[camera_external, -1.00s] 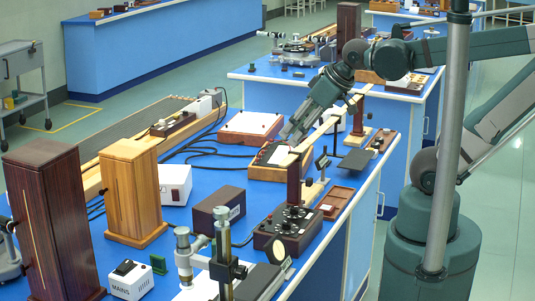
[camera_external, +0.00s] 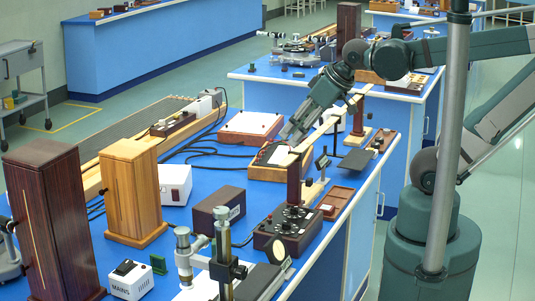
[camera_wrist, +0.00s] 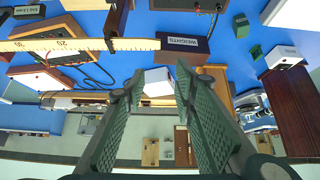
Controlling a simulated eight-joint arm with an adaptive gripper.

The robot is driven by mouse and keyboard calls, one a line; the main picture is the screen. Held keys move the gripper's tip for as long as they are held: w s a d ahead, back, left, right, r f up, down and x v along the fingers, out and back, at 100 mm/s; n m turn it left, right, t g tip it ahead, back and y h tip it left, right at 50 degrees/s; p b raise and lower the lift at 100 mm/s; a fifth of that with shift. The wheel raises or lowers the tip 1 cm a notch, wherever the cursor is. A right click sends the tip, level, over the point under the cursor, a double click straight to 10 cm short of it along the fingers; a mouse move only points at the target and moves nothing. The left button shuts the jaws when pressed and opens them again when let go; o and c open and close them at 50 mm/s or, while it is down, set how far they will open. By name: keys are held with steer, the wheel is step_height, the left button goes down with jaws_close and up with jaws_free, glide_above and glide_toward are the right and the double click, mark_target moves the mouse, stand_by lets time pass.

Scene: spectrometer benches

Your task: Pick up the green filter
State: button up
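A small upright green piece (camera_external: 158,264) stands on the blue bench near the front left, beside a white box marked MAINS (camera_external: 128,279); I take it to be the green filter. In the wrist view, a green piece (camera_wrist: 256,51) shows beside a white box (camera_wrist: 285,52), and another green piece (camera_wrist: 241,21) lies a little above it. I cannot tell which of these is the filter. My gripper (camera_external: 290,133) hangs over the far part of the bench, well away from the green piece. In the wrist view my gripper (camera_wrist: 158,72) has its fingers apart with nothing between them.
A dark weights box (camera_external: 216,213), a wooden cabinet (camera_external: 132,192) and a dark cabinet (camera_external: 55,223) stand near the green piece. A metal post instrument (camera_external: 222,251) stands to its right. A long ruler (camera_wrist: 80,44) crosses the wrist view. A control box (camera_external: 289,232) sits near the bench edge.

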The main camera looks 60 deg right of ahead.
steer(key=o, duration=0.6)
steer(key=shift+c, duration=0.2)
steer(key=w+a, duration=0.1)
steer(key=w, duration=0.1)
steer(key=m+g+p, duration=0.7)
steer(key=m+p, duration=0.2)
steer(key=m, duration=0.9)
glide_above(152, 261)
steer(key=shift+a+f, duration=0.1)
steer(key=shift+f, duration=9.45)
